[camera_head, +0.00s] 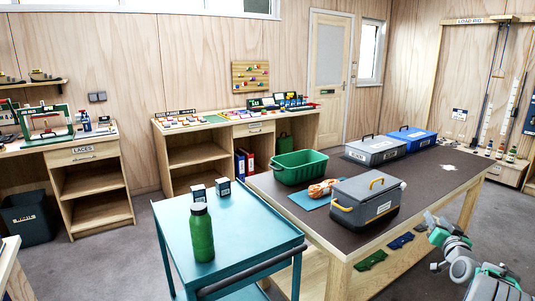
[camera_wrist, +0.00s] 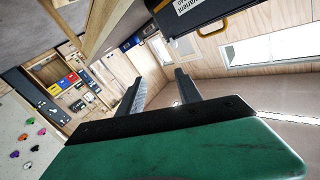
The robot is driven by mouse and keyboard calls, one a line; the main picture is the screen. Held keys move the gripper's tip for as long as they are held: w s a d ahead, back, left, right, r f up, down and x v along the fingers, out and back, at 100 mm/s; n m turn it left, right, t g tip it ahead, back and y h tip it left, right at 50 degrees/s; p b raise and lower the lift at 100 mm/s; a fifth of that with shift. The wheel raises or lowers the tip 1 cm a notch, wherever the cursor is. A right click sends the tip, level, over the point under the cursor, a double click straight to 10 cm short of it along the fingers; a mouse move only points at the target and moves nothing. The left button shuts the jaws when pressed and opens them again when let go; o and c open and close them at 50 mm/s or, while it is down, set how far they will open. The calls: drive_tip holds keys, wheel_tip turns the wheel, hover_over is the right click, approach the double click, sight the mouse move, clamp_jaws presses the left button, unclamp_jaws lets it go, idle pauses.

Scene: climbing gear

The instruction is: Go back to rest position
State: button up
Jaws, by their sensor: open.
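My gripper (camera_wrist: 159,76) shows in the wrist view with its two dark fingers spread apart and nothing between them. The green body of the gripper fills the bottom of that view. Parts of my white, grey and green arm (camera_head: 465,262) show at the lower right in the head view, to the right of the dark-topped table (camera_head: 440,176). The fingertips cannot be made out in the head view. The wrist view is strongly tilted, with a dark box (camera_wrist: 190,14) with a white label and yellow handle at its top, apart from the fingers.
The table holds a grey box with yellow latches (camera_head: 364,208), an orange bundle (camera_head: 322,188), a green bin (camera_head: 300,167), and grey (camera_head: 376,150) and blue (camera_head: 412,138) cases. A teal cart (camera_head: 245,222) with a green bottle (camera_head: 201,233) stands left. Floor (camera_head: 105,258) is open farther left.

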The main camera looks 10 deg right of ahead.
drive_tip(key=w+a+r+n+g+y+p, duration=0.1)
drive_tip(key=w+a+r+y, duration=0.15)
drive_tip(key=a, duration=0.55)
drive_tip(key=w+a+r+n+g+y+p, duration=0.1)
drive_tip(key=w+a+n, duration=0.15)
drive_tip(key=a, duration=0.55)
drive_tip(key=s+a+r+n+g+y+p, duration=0.1)
drive_tip(key=s+a+n+g+y+p, duration=0.2)
drive_tip(key=a, duration=1.4)
drive_tip(key=s+a+g+p, duration=0.1)
drive_tip(key=s+a+g, duration=0.3)
drive_tip(key=s+a, duration=0.7)
drive_tip(key=s+a+f+g+p, duration=0.1)
drive_tip(key=s+a+g, duration=0.1)
drive_tip(key=s, duration=0.7)
drive_tip(key=s+a+f+n+g+p, duration=0.1)
drive_tip(key=s+a+f+g, duration=0.1)
drive_tip(key=s+a, duration=0.3)
drive_tip(key=s, duration=0.4)
drive_tip(key=shift+s+a+f, duration=0.2)
drive_tip(key=shift+c, duration=0.6)
